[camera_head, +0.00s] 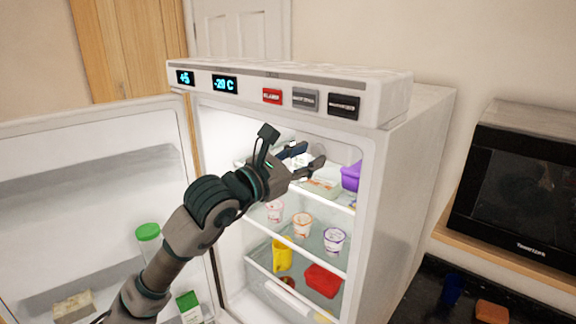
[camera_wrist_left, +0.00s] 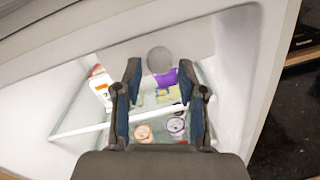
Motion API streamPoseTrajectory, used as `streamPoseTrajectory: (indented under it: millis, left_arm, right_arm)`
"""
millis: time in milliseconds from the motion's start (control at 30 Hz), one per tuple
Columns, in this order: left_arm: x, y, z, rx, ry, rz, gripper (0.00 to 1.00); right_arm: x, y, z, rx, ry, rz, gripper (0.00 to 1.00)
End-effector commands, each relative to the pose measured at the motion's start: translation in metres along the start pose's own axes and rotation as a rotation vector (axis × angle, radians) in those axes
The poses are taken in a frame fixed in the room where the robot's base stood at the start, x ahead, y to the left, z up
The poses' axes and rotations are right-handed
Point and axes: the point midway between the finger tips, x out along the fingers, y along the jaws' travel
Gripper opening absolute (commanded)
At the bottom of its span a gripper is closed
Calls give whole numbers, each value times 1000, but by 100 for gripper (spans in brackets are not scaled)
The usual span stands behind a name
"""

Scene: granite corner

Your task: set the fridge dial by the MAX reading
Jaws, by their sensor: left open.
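The fridge (camera_head: 395,190) stands with its door open to the left. Its top panel shows two lit displays, one reading +5 (camera_head: 185,77) and one reading -20 C (camera_head: 225,84). A round grey disc (camera_wrist_left: 159,60), which looks like the dial, shows inside the fridge in the left wrist view; I cannot make out any marks on it. My left gripper (camera_head: 309,157) is inside the upper compartment, open and empty. In the left wrist view its fingers (camera_wrist_left: 160,78) stand on either side of the disc, apparently short of it. My right gripper is not in view.
A purple container (camera_head: 351,176) sits on the upper shelf right of the gripper. Several cups (camera_head: 303,222) stand on the shelf below, with a yellow cup (camera_head: 282,254) and red container (camera_head: 323,280) lower. The open door (camera_head: 90,170) borders the arm's left. A microwave (camera_head: 515,190) is at right.

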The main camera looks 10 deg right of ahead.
Motion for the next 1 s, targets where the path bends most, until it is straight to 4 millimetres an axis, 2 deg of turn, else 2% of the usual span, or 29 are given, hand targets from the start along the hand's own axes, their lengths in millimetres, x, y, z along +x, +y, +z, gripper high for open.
streamPoseTrajectory:
  millis: [300, 500, 900, 1000]
  left_arm:
    - [-70, 2, -2, 2, 0, 3, 40]
    - [-96, 1, -2, 1, 1, 1, 40]
    - [-102, 0, -2, -2, 0, -2, 40]
    - [-100, -8, -10, -46, -30, -44, 40]
  right_arm:
    - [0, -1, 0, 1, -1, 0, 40]
    - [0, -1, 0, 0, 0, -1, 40]
    - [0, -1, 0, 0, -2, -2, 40]
    - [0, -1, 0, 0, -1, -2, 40]
